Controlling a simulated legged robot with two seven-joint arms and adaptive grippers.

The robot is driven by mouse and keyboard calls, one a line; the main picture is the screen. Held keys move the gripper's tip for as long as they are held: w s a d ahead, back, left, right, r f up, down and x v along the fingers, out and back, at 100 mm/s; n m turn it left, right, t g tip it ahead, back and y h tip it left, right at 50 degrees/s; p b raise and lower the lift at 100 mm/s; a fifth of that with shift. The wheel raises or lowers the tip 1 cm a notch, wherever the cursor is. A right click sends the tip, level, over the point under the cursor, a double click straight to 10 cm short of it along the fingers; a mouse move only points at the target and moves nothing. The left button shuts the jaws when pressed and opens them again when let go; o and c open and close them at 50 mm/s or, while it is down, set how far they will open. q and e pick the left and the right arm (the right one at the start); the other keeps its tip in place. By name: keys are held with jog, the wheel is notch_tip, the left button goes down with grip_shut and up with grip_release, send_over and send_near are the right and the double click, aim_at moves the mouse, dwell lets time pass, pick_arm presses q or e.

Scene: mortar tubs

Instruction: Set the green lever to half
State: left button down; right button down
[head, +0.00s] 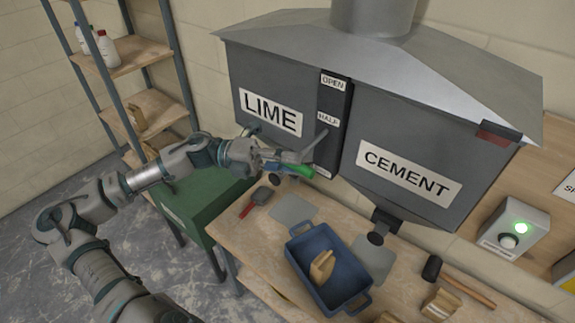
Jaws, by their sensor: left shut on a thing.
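The green lever (303,171) shows just below the lower front of the LIME bin (240,92), left of a dark vertical scale strip (329,135). The strip carries an OPEN label (333,81) at the top, a HALF label (328,119) in the middle and a small label (321,172) at the bottom, too small to read surely. The lever's green end is low, near the bottom label and below HALF. My left gripper (297,160) is shut on the green lever, its fingers partly covering it. My right gripper is out of view.
The CEMENT bin (420,165) stands at right. A control box (513,228) with a lit green lamp is farther right.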

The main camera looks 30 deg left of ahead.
pick_arm(q)
jog(key=shift+r, duration=0.3)
jog(key=c, duration=1.1)
grip_release()
jog(key=shift+o, duration=0.4)
jog(key=shift+d, duration=0.25)
jog(key=shift+a, duration=0.35)
jog(key=v, duration=1.1)
jog(key=shift+a, duration=0.2)
